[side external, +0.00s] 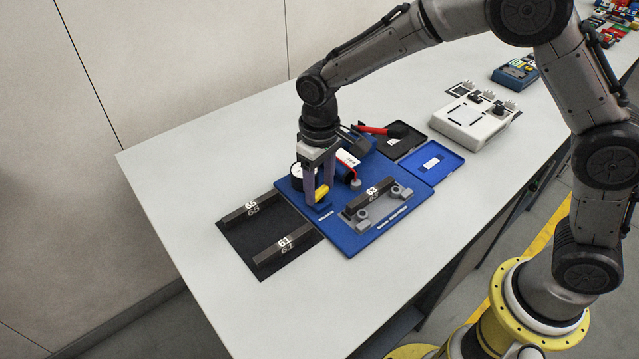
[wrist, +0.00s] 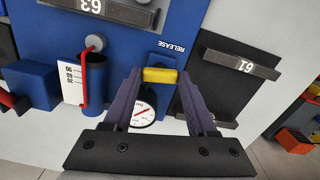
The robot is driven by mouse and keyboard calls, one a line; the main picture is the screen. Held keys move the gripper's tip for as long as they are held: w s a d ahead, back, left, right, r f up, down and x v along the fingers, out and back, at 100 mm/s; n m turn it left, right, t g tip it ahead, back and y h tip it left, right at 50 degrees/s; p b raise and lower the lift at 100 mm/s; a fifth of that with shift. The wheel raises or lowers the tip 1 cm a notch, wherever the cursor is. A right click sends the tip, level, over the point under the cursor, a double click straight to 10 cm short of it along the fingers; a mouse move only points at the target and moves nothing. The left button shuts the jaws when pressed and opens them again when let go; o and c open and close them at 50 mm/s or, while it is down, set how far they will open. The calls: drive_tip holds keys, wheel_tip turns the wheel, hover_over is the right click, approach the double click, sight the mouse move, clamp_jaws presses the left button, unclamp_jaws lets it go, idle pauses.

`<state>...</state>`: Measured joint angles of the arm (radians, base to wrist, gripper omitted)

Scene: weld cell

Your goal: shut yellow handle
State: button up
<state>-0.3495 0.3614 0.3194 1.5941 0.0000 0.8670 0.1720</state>
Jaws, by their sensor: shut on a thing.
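The yellow handle (side external: 321,193) is near the left edge of the blue fixture board (side external: 350,241), close to a small blue block. In the wrist view the yellow handle (wrist: 160,76) lies crosswise between my two purple fingers, beside the printed word RELEASE. My gripper (side external: 319,198) points down at the board and is shut on the handle, with a finger at each end of it. In the wrist view my gripper (wrist: 159,78) partly covers a round white dial gauge (wrist: 143,113) with a red needle. The handle's underside is hidden.
A dark bar marked 63 (side external: 369,197) sits in grey clamps on the board. Bars marked 65 (side external: 251,207) and 61 (side external: 286,246) lie on a black mat left of it. A red-handled tool (side external: 378,130) and a blue tray (side external: 432,162) are behind. The table's left is clear.

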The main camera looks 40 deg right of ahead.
sight(320, 190)
drive_tip(key=shift+r+m, duration=0.1)
drive_tip(key=shift+m, duration=0.8)
drive_tip(key=o, duration=1.1)
wheel_tip(320, 190, up, 14)
drive_tip(key=shift+f, duration=0.1)
